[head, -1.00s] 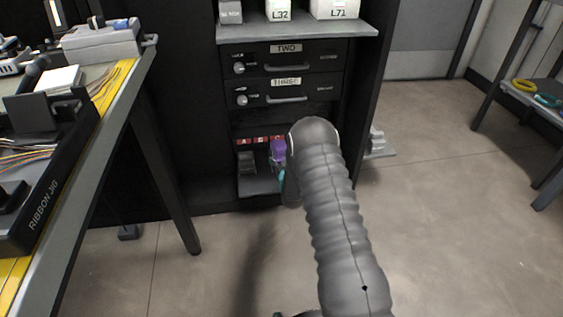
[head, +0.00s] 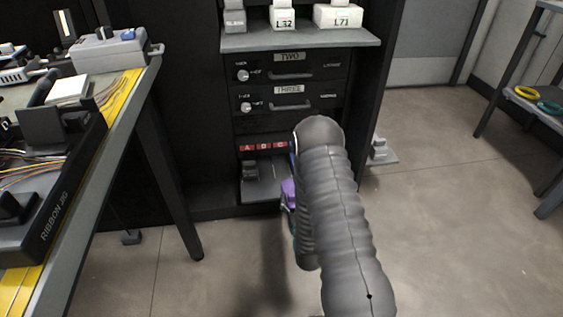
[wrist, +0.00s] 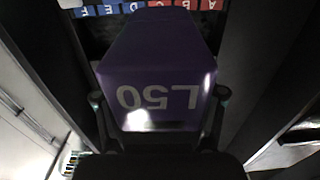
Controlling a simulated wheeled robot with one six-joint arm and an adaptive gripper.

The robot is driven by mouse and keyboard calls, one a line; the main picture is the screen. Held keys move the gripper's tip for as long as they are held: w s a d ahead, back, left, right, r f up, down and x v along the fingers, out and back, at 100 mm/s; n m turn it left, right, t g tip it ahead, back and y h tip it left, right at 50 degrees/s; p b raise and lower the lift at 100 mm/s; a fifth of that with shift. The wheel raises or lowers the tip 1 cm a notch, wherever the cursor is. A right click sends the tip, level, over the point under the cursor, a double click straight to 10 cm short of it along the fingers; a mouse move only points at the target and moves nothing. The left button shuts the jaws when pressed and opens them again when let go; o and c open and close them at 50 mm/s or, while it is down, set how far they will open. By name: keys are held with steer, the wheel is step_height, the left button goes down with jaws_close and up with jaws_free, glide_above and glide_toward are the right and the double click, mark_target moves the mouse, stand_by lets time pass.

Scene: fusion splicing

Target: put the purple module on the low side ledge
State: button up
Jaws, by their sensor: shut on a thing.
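The purple module (wrist: 155,60) fills the middle of the wrist view, its L50 label upside down. My gripper (wrist: 160,98) is shut on it, with one finger at each side. In the head view the purple module (head: 289,193) shows as a small patch left of my arm, in front of the low bay; the arm hides most of it and the gripper. The low side ledge (head: 384,158) sticks out from the cabinet's right side near the floor. A small grey object is at its cabinet end, partly hidden.
The low bay shelf (head: 262,190) has red A, B, C labels (head: 263,146) above it and a dark module (head: 250,171) on its left. The cabinet top (head: 300,40) carries white L32 and L71 boxes. A workbench (head: 120,125) stands left. Floor right of the cabinet is clear.

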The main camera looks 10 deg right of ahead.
steer(key=s+r+p, duration=0.1)
steer(key=r, duration=0.2)
steer(key=s+r+p, duration=0.1)
steer(key=r+p, duration=0.1)
steer(key=r, duration=0.1)
steer(key=s+r+p, duration=0.1)
steer(key=r, duration=0.2)
steer(key=shift+s+r+p, duration=0.1)
steer(key=shift+s+p, duration=0.25)
steer(key=shift+p, duration=0.05)
steer(key=r+p, duration=0.1)
steer(key=r, duration=0.1)
steer(key=r+p, duration=0.1)
steer(key=r, duration=0.2)
steer(key=r+p, duration=0.1)
steer(key=r, duration=0.1)
steer(key=shift+s+r+p, duration=0.3)
steer(key=shift+s+p, duration=0.05)
